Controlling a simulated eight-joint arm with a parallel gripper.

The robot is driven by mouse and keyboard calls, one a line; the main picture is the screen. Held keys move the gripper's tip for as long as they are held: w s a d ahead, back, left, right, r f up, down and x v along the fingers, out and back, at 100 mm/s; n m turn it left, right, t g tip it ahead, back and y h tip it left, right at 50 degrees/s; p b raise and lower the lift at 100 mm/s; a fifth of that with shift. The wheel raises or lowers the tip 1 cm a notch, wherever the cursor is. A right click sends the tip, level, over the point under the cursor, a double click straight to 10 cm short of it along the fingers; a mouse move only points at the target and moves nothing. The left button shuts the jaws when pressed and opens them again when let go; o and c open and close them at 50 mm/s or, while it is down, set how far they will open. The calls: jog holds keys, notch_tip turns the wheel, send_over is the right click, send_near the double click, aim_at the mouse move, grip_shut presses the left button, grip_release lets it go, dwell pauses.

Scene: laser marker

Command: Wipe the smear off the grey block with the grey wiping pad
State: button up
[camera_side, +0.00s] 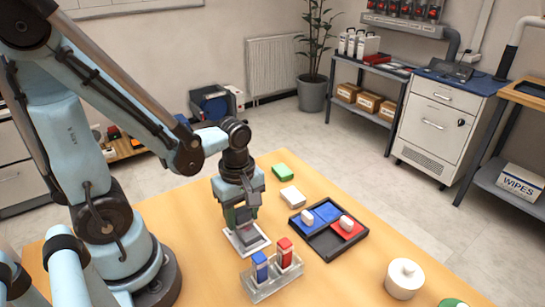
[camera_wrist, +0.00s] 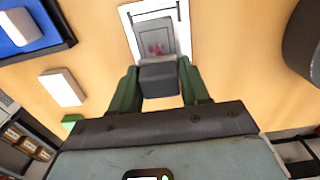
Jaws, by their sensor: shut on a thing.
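My gripper (camera_side: 241,214) points down over the white plate (camera_side: 262,241) at the middle of the table. In the wrist view my gripper (camera_wrist: 158,80) is shut on the dark grey wiping pad (camera_wrist: 159,82), held between its green fingers. The grey block (camera_wrist: 153,32) sits inside the white plate's outline, just beyond the pad. Red smear marks (camera_wrist: 156,49) show on its face, close to the pad's edge. The pad overlaps the near end of the block in the picture; I cannot tell whether they touch. In the side view the fingers mostly hide pad and block.
A dark tray (camera_side: 322,254) with blue and red sections holds two white pieces. A clear rack (camera_side: 262,291) with a blue and a red item stands in front. A white block (camera_side: 292,197), a green block (camera_side: 283,172) and a white lidded pot (camera_side: 404,279) stand on the table.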

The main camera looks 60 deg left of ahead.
aim_at(253, 237)
jog(key=shift+d, duration=2.4)
notch_tip(253, 237, up, 3)
jog(key=shift+s+a+f, duration=0.1)
jog(key=shift+s+f, duration=0.05)
jog(key=shift+f, duration=0.05)
jog(key=shift+r, duration=2.85)
